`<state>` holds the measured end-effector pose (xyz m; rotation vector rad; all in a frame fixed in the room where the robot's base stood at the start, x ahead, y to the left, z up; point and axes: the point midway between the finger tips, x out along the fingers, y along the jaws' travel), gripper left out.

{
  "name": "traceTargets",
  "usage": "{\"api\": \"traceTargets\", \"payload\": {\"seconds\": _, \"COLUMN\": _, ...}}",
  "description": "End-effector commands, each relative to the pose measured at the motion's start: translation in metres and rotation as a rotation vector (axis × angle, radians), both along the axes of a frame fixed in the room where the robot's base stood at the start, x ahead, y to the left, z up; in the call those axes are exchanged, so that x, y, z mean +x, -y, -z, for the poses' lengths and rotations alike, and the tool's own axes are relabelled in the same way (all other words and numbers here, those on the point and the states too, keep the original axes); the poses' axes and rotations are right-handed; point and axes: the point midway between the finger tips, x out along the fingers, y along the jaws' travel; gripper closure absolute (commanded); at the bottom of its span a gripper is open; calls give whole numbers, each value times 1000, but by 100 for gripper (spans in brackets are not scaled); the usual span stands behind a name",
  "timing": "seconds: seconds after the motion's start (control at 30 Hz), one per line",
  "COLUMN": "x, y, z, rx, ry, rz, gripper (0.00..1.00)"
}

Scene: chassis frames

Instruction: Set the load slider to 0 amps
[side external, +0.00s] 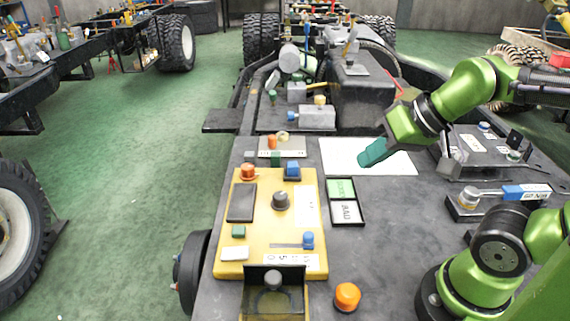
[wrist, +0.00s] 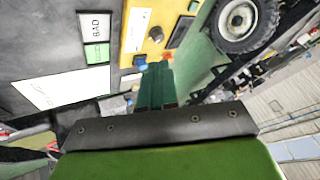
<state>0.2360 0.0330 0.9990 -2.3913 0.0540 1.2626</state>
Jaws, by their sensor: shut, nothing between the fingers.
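The yellow control panel (side external: 262,197) lies on the dark deck. The load slider's blue knob (side external: 308,240) appears to be at the right end of a short dark slot (side external: 285,245) near the panel's front edge. A white scale strip (side external: 290,261) lies below it, with what looks like a 0 at its left end; the other marks are too small to read surely. My gripper (side external: 372,153) is shut and empty, above the white sheet, well behind and right of the slider. Its green fingers (wrist: 156,85) show in the wrist view, where I cannot make out the slider.
A black dial (side external: 281,200), an orange knob (side external: 248,171) and a blue block (side external: 292,170) stand on the panel. A GOOD/BAD tray (side external: 361,203) lies right of it. An orange button (side external: 347,296) and a hooded box (side external: 274,278) stand in front.

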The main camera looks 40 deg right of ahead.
Motion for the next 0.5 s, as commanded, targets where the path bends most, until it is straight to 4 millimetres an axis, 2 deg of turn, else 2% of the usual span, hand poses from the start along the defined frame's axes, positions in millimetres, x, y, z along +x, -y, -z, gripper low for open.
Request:
{"api": "traceTargets", "payload": {"seconds": 0.03, "x": 0, "y": 0, "z": 0, "rx": 0, "ry": 0, "rz": 0, "gripper": 95}}
{"api": "traceTargets", "payload": {"seconds": 0.17, "x": 2, "y": -6, "z": 7, "rx": -1, "ry": -35, "rz": -26, "gripper": 76}}
{"api": "traceTargets", "payload": {"seconds": 0.33, "x": 25, "y": -26, "z": 17, "rx": -47, "ry": -165, "rz": -127, "gripper": 49}}
{"api": "traceTargets", "payload": {"seconds": 0.5, "x": 52, "y": -51, "z": 27, "rx": -146, "ry": -359, "rz": -259, "gripper": 48}}
